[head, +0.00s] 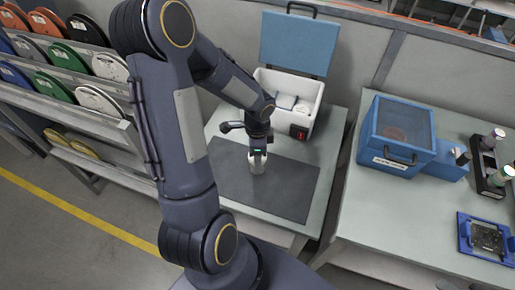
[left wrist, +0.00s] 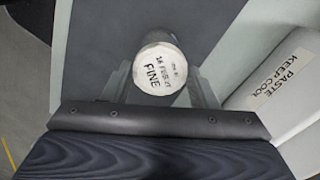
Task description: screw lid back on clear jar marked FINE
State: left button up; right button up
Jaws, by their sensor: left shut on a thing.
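My left gripper (head: 258,153) points down over the dark mat on the left table. Its two fingers (left wrist: 160,88) are shut on the sides of a round white lid (left wrist: 158,70) whose top reads FINE. A small pale jar (head: 257,164) shows directly under the gripper in the head view, upright over the mat. The fingers cover its upper part, and I cannot tell whether lid and jar touch or how far the lid is turned. My right gripper is not in view.
A white cool box (head: 312,92) with its blue lid (head: 300,42) raised stands behind the mat (head: 290,192); its side (left wrist: 275,80) reads PASTE KEEP COOL. A blue case (head: 397,167) stands on the right table. A rack of discs (head: 60,100) is at left. The mat around the jar is clear.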

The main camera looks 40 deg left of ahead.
pick_arm(q)
jog(key=shift+m, duration=0.6)
jog(key=shift+r+m+p, duration=0.15)
jog(key=shift+m+p, duration=0.35)
jog(key=shift+m, duration=0.2)
jog(key=m+p, duration=0.1)
jog(key=m, duration=0.1)
jog(key=shift+m, duration=0.3)
jog(key=o, duration=1)
jog(key=shift+c, duration=1.1)
